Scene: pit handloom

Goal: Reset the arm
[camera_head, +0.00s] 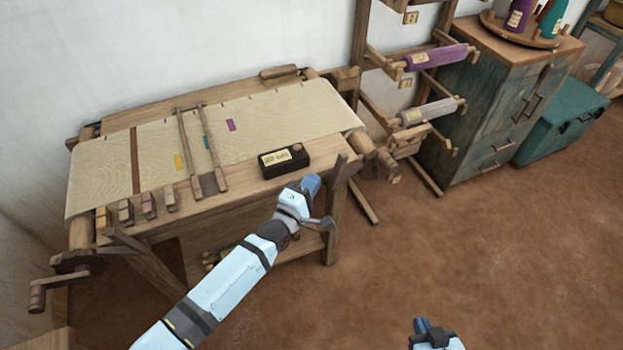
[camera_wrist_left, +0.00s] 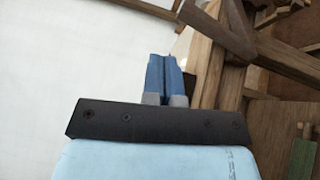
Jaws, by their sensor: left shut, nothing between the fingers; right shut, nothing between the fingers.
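My left arm reaches in from the lower left in the head view. My right gripper (camera_head: 421,325) shows only in part at the bottom edge of the head view, over the brown floor. It is shut and holds nothing that I can see.
A rack (camera_head: 375,60) with purple and grey rolls and a green cabinet (camera_head: 500,100) stand behind right. The floor (camera_head: 480,250) at right is clear.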

